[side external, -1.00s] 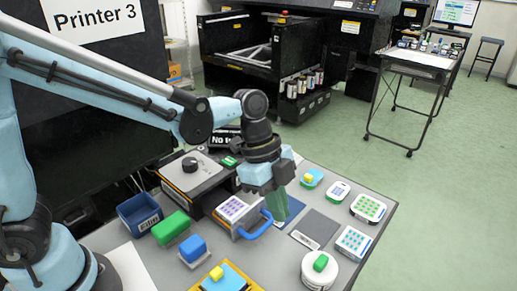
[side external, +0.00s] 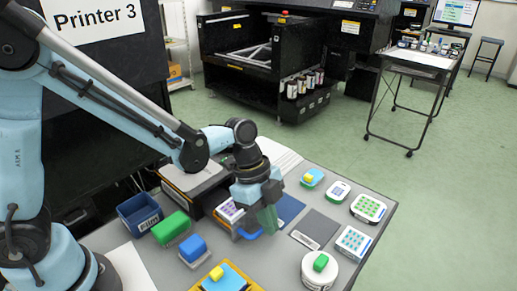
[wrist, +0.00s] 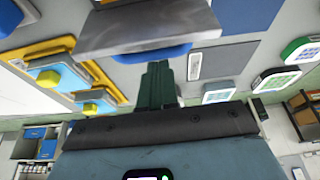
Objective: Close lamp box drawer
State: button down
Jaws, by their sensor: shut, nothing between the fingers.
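The lamp box (side external: 190,180) stands at the back left of the table, partly behind my arm. Its drawer (side external: 229,212) is partly out, with a purple-dotted item inside. The drawer's blue handle (side external: 246,234) is partly hidden by my gripper. My gripper (side external: 268,222) is shut and empty, pointing down at the outer side of the handle. In the wrist view, the green fingers (wrist: 158,85) are together just in front of the blue handle (wrist: 150,54) and grey drawer front (wrist: 150,28). I cannot tell whether they touch it.
A blue bin (side external: 139,213), green block (side external: 171,227) and blue block (side external: 193,248) stand left of the drawer. A blue pad (side external: 289,208) and grey pad (side external: 318,227) lie to the right. A white round container (side external: 319,271) is at the front right.

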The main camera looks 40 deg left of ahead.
aim_at(232, 205)
jog(key=a, duration=1.1)
jog(key=d, duration=0.2)
jog(key=d+r, duration=0.1)
jog(key=d, duration=0.1)
jog(key=shift+d+r, duration=0.15)
jog(key=shift+d, duration=0.2)
jog(key=v, duration=1)
jog(key=s+a+n+t+y, duration=0.1)
jog(key=a+n+t, duration=0.1)
jog(key=n, duration=0.4)
jog(key=s+a+n+t+y, duration=0.1)
jog(key=s+a+n+t, duration=0.1)
jog(key=n, duration=0.4)
jog(key=s+a+n+t+y, duration=0.2)
jog(key=n+t, duration=0.1)
jog(key=n, duration=0.2)
jog(key=shift+s+a+n, duration=0.2)
jog(key=shift+a+n, duration=0.05)
jog(key=shift+n, duration=0.15)
jog(key=c, duration=1.8)
grip_release()
